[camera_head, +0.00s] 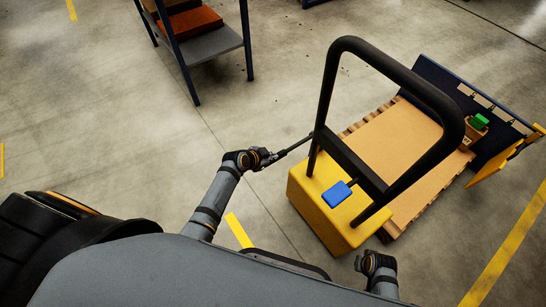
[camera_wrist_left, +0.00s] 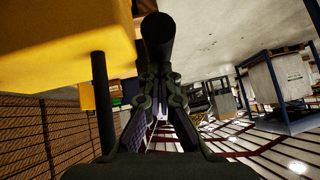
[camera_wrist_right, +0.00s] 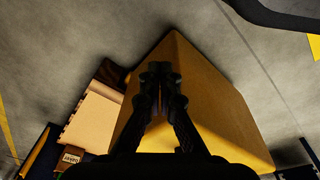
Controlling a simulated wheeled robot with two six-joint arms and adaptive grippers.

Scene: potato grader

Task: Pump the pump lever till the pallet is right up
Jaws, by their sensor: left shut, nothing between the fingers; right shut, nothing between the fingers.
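The yellow pallet truck (camera_head: 318,205) stands right of centre in the head view, with a tall black loop handle (camera_head: 325,95). A thin black lever (camera_head: 294,147) sticks out from it to the left. My left gripper (camera_head: 268,158) is shut and empty at the lever's outer end. In the left wrist view the lever's round end (camera_wrist_left: 157,36) is just beyond my fingertips; contact is unclear. The pallet (camera_head: 395,150) lies behind the yellow body; its height off the floor is unclear. My right gripper (camera_head: 364,262) is shut and empty near the yellow body, also seen in the right wrist view (camera_wrist_right: 160,75).
A blue pad (camera_head: 336,195) sits on top of the yellow body. A box with a green item (camera_head: 480,121) stands at the pallet's far side by a dark blue panel (camera_head: 430,75). A shelf rack (camera_head: 205,45) stands at the back left. Floor between is clear.

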